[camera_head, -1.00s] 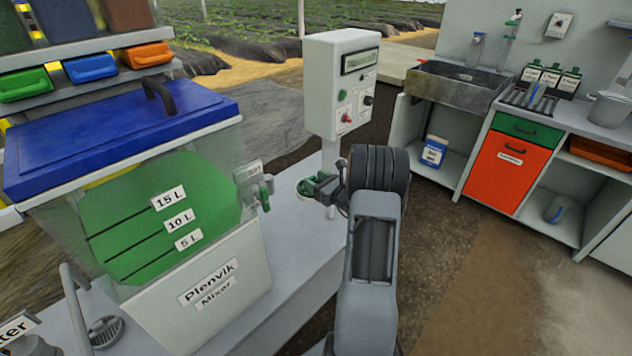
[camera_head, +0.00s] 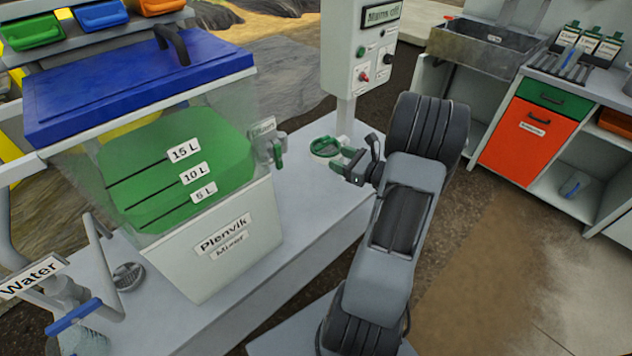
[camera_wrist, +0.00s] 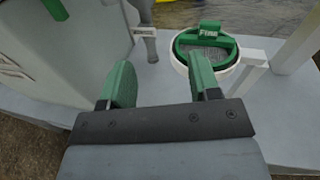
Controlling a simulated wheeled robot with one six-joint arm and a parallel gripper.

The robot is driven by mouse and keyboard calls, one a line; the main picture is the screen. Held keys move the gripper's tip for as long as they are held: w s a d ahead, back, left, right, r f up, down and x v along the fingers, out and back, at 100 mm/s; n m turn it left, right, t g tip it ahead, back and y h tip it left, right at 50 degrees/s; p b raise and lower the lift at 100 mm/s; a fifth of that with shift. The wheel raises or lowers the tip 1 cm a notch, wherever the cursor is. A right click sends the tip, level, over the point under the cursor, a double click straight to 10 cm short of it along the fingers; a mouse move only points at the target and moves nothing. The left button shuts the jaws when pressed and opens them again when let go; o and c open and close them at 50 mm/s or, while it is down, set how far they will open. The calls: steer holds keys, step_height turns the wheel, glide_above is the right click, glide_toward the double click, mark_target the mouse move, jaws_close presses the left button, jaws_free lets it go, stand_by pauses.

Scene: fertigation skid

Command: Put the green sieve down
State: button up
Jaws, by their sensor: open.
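The green sieve (camera_head: 325,147) has a round green rim, a mesh and a tab that appears to read "FINE". It sits level in a white round holder on the grey deck, beside the control box post. It also shows in the wrist view (camera_wrist: 207,42), at the upper right, in the white holder (camera_wrist: 181,67). My gripper (camera_head: 346,162) is open and empty, just right of the sieve in the head view. In the wrist view my gripper (camera_wrist: 162,78) has its two green fingers spread, with bare deck between them. The right fingertip is close to the holder's near side.
The mixer tank (camera_head: 225,215) with its blue lid stands left of the sieve, its green-handled tap (camera_head: 277,152) facing it. The control box (camera_head: 358,45) rises behind. Bare deck lies in front of the sieve.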

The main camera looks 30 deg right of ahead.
steer(key=s+a+r+n+g+y, duration=0.2)
steer(key=a+n+g, duration=0.4)
steer(key=a, duration=0.4)
steer(key=s+a+r+n+g+y, duration=0.1)
steer(key=s+a+n+g, duration=0.1)
steer(key=a+n+g, duration=0.5)
steer(key=s+a+r+n+h, duration=0.3)
steer(key=s+a+n+h, duration=0.3)
steer(key=n, duration=1.1)
steer(key=s+h, duration=0.3)
steer(key=shift+a+r, duration=0.2)
steer(key=shift+a, duration=0.2)
